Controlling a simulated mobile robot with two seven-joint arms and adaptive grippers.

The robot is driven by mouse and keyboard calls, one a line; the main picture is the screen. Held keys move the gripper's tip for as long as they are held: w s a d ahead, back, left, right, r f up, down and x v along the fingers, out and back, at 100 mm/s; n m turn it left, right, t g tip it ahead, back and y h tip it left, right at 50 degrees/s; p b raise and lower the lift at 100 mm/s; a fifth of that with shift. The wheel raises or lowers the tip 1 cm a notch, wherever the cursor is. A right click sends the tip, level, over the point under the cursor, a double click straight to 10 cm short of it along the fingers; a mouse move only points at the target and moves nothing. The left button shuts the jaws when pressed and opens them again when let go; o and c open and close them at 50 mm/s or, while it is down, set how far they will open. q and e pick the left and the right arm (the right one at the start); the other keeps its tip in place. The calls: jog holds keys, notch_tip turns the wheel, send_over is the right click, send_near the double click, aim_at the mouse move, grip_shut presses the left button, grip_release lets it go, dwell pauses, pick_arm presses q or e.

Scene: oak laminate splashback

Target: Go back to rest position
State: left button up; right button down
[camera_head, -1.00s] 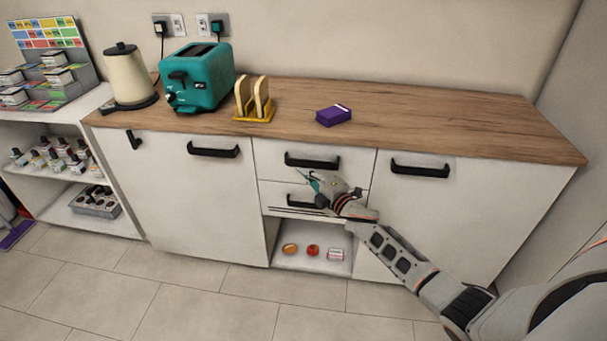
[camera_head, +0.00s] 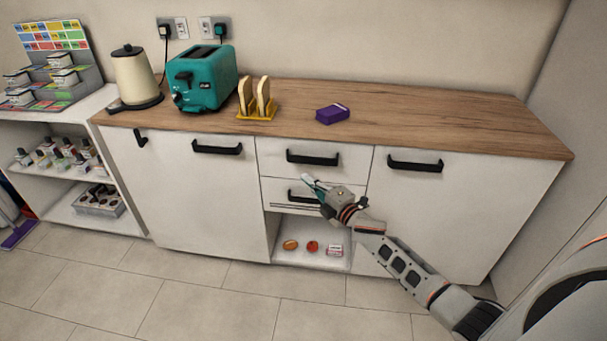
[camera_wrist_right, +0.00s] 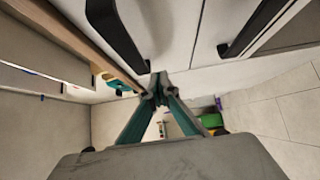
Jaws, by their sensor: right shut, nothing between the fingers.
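My right gripper (camera_head: 308,183) is in front of the two small drawers, near the lower drawer's handle (camera_head: 303,196). The upper drawer's black handle (camera_head: 313,158) is just above it. In the right wrist view the gripper's teal fingers (camera_wrist_right: 159,88) come together at their tips with nothing between them. A black handle (camera_wrist_right: 118,32) shows close by in that view. I cannot tell from the frames whether the fingers touch the drawer front. My left gripper is not in view.
The wooden counter (camera_head: 430,125) holds a kettle (camera_head: 134,76), a teal toaster (camera_head: 203,80), a toast rack (camera_head: 256,100) and a purple box (camera_head: 332,114). An open shelf (camera_head: 313,262) with small items lies below the drawers. Floor (camera_head: 230,305) in front is clear.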

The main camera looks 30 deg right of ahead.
pick_arm(q)
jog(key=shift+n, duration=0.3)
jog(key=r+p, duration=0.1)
jog(key=p, duration=0.1)
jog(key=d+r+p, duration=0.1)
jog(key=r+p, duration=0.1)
jog(key=p, duration=0.1)
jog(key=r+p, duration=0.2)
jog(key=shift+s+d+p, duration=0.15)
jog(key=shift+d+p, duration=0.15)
pick_arm(e)
jog(key=s+a+f+m+g, duration=0.2)
jog(key=s+a+f+m, duration=0.1)
jog(key=s, duration=1.1)
jog(key=s+a+f+m+g, duration=0.2)
jog(key=s+a+f+m, duration=0.2)
jog(key=s, duration=1)
jog(key=s+a+f+m+g, duration=0.3)
jog(key=s+a+m, duration=0.4)
jog(key=s, duration=0.7)
jog(key=shift+f+m+h, duration=0.2)
jog(key=shift+m+h, duration=0.2)
jog(key=shift+m, duration=0.5)
